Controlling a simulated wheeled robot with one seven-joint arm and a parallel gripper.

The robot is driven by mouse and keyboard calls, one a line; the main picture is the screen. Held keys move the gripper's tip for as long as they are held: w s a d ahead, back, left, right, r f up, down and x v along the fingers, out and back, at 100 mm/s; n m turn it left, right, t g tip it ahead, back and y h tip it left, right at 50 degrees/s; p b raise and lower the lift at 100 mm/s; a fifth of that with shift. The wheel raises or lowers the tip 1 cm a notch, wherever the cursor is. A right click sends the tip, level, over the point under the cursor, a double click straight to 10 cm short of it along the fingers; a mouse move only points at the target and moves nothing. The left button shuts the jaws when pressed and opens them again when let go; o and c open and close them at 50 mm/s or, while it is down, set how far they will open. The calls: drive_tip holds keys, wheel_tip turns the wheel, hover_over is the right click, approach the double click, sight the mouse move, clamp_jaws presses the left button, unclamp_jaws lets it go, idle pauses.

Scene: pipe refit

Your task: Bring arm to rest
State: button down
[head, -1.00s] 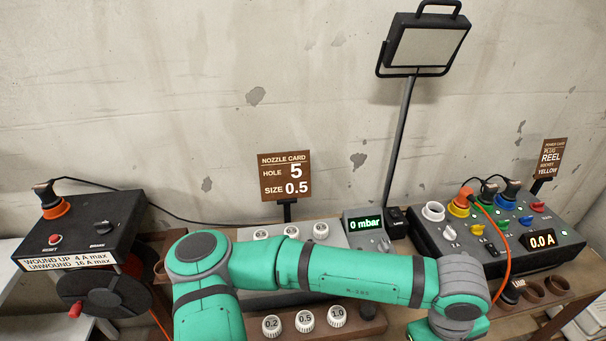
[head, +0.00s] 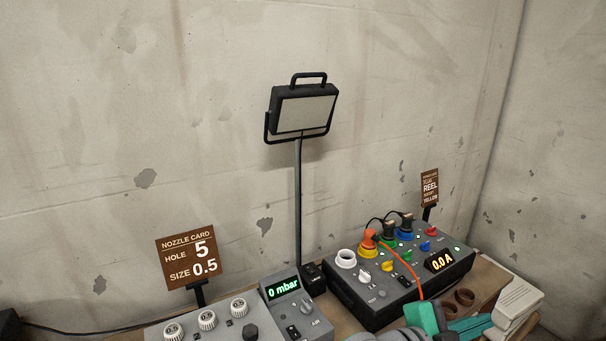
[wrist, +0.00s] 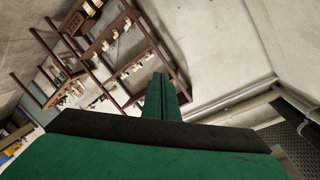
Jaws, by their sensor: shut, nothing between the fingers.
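My gripper (wrist: 161,82) shows in the wrist view with its green fingers together and nothing between them. It points toward a bare wall and a brown rack, apart from both. In the head view, grey and green parts of my arm show at the bottom right edge, in front of the black socket box. I cannot make out the fingertips there.
The nozzle panel (head: 222,325), pressure unit (head: 300,316) reading 0 mbar, and socket box (head: 375,307) reading 0.0 A stand on the bench. An orange plug (head: 367,239) sits in the yellow socket. A lamp (head: 303,112) rises behind. A brown rack (wrist: 123,62) shows in the wrist view.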

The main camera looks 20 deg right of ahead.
drive_tip(key=w+a+r+n+t+h, duration=0.25)
drive_tip(key=w+a+n+t, duration=0.55)
drive_tip(key=w+n+t, duration=0.4)
drive_tip(key=w+a+f+n+t+y, duration=0.1)
drive_tip(key=a+f+n+t+y, duration=0.7)
drive_tip(key=a+f+n, duration=0.55)
drive_tip(key=s+a+f+n+g+y, duration=0.1)
drive_tip(key=s+a+f+n+y, duration=0.1)
drive_tip(key=s+a+f+y, duration=0.35)
drive_tip(key=s+a+f+n+g+y, duration=0.15)
drive_tip(key=s+a+f, duration=0.25)
drive_tip(key=a+f, duration=0.4)
drive_tip(key=s+a+f+m+y, duration=0.1)
drive_tip(key=s+a+f+y, duration=0.2)
drive_tip(key=s+a, duration=0.8)
drive_tip(key=shift+s+a+f+g+y, duration=0.2)
drive_tip(key=shift+s+a+g+y, duration=0.2)
drive_tip(key=shift+s, duration=1.6)
